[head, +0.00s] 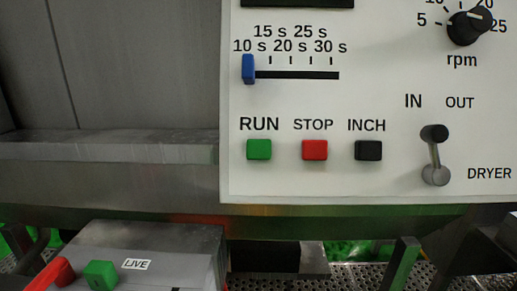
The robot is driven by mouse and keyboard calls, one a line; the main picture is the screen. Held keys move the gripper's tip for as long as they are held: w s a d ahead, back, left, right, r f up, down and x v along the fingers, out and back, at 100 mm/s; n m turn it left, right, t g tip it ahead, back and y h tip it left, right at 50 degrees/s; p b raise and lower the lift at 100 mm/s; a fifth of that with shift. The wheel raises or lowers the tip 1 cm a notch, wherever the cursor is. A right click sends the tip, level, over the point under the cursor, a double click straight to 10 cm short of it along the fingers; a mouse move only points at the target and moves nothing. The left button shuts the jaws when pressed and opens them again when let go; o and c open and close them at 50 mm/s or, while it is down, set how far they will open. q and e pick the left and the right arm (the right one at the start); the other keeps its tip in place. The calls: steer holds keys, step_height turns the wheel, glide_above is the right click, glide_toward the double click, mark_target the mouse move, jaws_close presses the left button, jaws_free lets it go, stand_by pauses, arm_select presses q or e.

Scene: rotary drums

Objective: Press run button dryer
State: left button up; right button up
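The green RUN button (259,149) sits on a white control panel (300,185) marked DRYER at its lower right. The red STOP button (314,149) and the black INCH button (368,150) are to its right in the same row. Nothing covers or touches the RUN button. I cannot tell from this view whether it is pressed in. Neither of my grippers can be made out in the head view.
A blue slider (248,69) stands at the 10 s end. A black rpm knob (469,26) and an IN/OUT lever (434,155) are on the right. A grey box (170,245) labelled LIVE, with a green block (100,274) and a red part (52,273), is below left.

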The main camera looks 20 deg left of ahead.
arm_select(q)
jaws_close()
stand_by(1.4)
